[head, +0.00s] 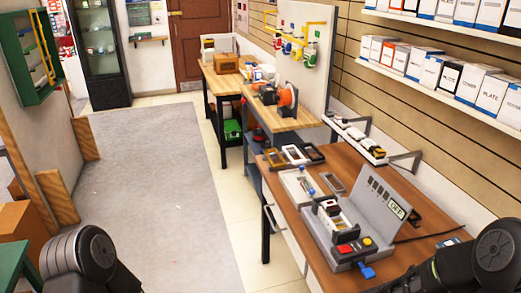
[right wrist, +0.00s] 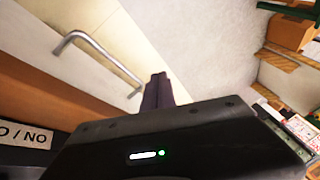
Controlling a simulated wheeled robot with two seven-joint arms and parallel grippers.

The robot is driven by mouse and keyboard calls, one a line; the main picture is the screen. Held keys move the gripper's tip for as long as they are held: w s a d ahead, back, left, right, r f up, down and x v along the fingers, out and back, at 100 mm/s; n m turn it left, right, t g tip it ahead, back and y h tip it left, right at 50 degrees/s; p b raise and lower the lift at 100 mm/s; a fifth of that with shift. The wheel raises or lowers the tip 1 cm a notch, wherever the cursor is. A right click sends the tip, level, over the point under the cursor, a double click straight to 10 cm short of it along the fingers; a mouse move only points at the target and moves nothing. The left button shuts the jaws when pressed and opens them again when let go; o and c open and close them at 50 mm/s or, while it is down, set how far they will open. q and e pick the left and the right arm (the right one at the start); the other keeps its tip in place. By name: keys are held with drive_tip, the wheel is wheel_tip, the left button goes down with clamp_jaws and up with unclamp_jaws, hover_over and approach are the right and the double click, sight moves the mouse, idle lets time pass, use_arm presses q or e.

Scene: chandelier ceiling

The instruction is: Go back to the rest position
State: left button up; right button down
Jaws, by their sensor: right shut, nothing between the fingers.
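My right gripper (right wrist: 159,76) shows in the right wrist view with its dark fingers together and nothing between them. It is beside the metal bar handle (right wrist: 100,55) of the workbench; I cannot tell the exact gap. In the head view my right arm comes in at the lower right corner and my left arm at the lower left, but both grippers are out of that frame. My left gripper is not seen in any view.
A wooden workbench (head: 306,228) at the right holds a device with a grey OFF panel (head: 378,205). Its handle (head: 271,217) faces the aisle. A second bench (head: 283,118) stands behind. A green table (head: 12,255) is at lower left. The grey floor (head: 150,190) between is clear.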

drive_tip(key=s+a+f+g, duration=0.2)
drive_tip(key=s+a+f, duration=0.2)
drive_tip(key=s, duration=0.4)
drive_tip(key=s+a+f+g, duration=0.1)
drive_tip(key=s+a+f, duration=0.3)
drive_tip(key=s, duration=0.5)
wheel_tip(320, 180, down, 2)
drive_tip(key=shift+s+f+m+g+y, duration=0.1)
drive_tip(key=shift+s+m+g+y, duration=0.1)
drive_tip(key=shift+m+g+y, duration=0.15)
